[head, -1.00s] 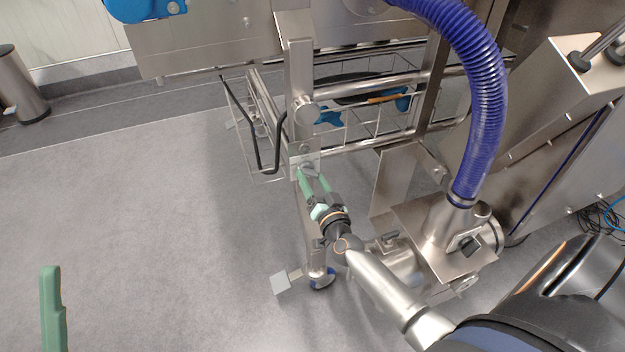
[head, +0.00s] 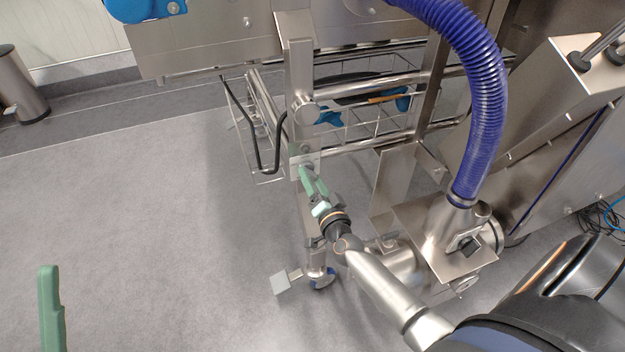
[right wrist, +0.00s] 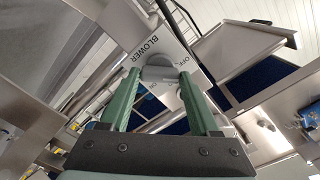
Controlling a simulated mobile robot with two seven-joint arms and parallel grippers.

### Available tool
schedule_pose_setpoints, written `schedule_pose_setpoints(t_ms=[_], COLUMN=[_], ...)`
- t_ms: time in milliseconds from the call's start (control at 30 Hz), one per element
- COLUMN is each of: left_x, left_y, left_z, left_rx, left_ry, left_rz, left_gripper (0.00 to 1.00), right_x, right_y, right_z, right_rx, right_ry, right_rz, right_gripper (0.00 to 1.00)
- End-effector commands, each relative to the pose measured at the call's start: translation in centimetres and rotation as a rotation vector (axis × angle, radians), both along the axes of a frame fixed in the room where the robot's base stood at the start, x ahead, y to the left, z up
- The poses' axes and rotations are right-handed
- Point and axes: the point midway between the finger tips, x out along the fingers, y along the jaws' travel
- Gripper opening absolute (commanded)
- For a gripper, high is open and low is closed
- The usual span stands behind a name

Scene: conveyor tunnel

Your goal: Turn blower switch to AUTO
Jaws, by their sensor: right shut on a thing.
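The blower switch is a grey round knob (right wrist: 158,68) on a pale plate marked BLOWER, with OFF and other small lettering around it, in the right wrist view. Part of the lettering is covered by my fingers, and I cannot tell which mark the knob points to. My right gripper (right wrist: 158,80) is shut on the knob, one green finger on each side. In the head view my right gripper (head: 306,170) is at the small plate (head: 304,156) on the upright steel post. One green finger of my left gripper (head: 50,308) shows at the lower left, away from everything.
A wire basket (head: 262,178) with blue and dark items hangs behind the post. A blue ribbed hose (head: 487,90) comes down to a steel blower housing (head: 445,235) on the right.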

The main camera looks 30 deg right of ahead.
Motion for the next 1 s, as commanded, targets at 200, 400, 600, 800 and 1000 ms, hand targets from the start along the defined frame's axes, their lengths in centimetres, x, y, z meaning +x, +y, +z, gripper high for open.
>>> schedule_pose_setpoints(t_ms=[200, 400, 600, 800, 1000], left_x=[0.0, 0.0, 0.0, 0.0, 0.0], left_y=[0.0, -0.1, -0.1, -0.2, -0.2], left_z=[-0.2, -0.6, -0.9, -1.1, -1.3], left_rx=[0.000, 0.003, 0.007, 0.008, 0.010], left_ry=[0.001, 0.004, 0.006, 0.007, 0.007], left_rz=[-0.001, -0.006, -0.007, -0.007, -0.007], left_gripper=[0.82, 0.82, 0.82, 0.82, 0.82], right_x=[0.0, 0.0, 0.0, 0.0, 0.0], right_y=[0.0, 0.0, 0.0, 0.0, 0.0], right_z=[-0.1, -0.1, -0.1, -0.1, -0.1], right_rx=[0.200, 0.381, 0.534, 0.646, 0.709], right_ry=[-0.047, -0.091, -0.127, -0.154, -0.169], right_rz=[-0.001, -0.001, -0.001, 0.000, 0.000], right_gripper=[0.07, 0.07, 0.07, 0.07, 0.07])
